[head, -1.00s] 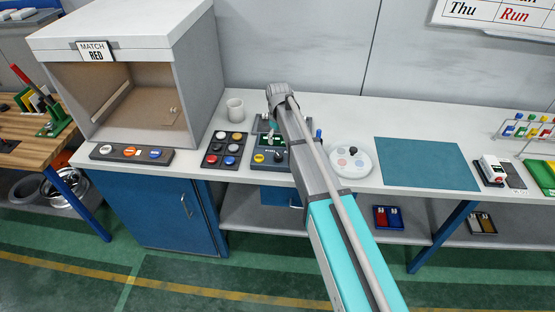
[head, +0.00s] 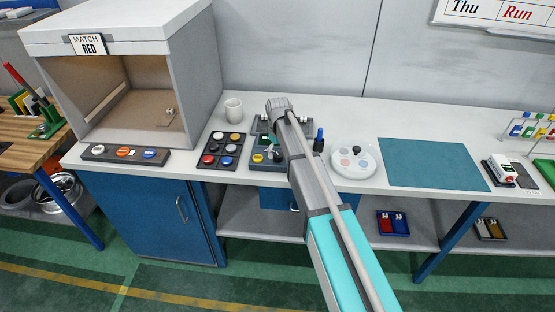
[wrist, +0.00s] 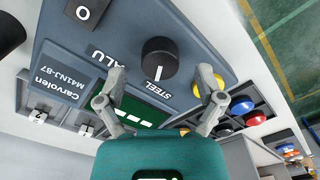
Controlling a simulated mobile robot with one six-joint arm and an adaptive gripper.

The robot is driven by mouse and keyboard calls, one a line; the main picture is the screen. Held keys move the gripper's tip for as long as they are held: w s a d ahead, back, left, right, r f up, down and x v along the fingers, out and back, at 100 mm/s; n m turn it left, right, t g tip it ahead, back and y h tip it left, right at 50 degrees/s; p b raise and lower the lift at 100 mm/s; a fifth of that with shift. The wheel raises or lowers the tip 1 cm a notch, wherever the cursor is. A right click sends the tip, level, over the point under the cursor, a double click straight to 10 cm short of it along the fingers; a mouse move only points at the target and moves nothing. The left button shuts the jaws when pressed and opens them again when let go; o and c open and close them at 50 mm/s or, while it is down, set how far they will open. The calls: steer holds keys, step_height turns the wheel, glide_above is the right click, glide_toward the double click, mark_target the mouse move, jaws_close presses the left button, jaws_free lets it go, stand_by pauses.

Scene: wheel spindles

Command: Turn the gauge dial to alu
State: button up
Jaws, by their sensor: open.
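The gauge (wrist: 205,45) is a blue-grey box on the bench; in the head view my arm partly covers it (head: 258,166). Its dial (wrist: 158,58) is a round black knob with a white line. In the wrist view the line points down, toward the word STEEL (wrist: 158,89). The word ALU (wrist: 103,56) is to the left of the dial. My gripper (wrist: 160,76) is open and empty, with one finger on each side of the dial in the picture. I cannot tell whether either finger touches it. A green display (wrist: 135,110) is partly hidden by the gripper.
A yellow button (wrist: 208,85) is close to the right finger. A button panel (head: 222,150) and a white cup (head: 233,108) stand left of the gauge. A blue-handled tool (head: 319,140) and a round white tray (head: 354,171) stand to the right. A teal mat (head: 430,163) is bare.

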steer(key=shift+f+b, duration=0.6)
steer(key=shift+f, duration=0.25)
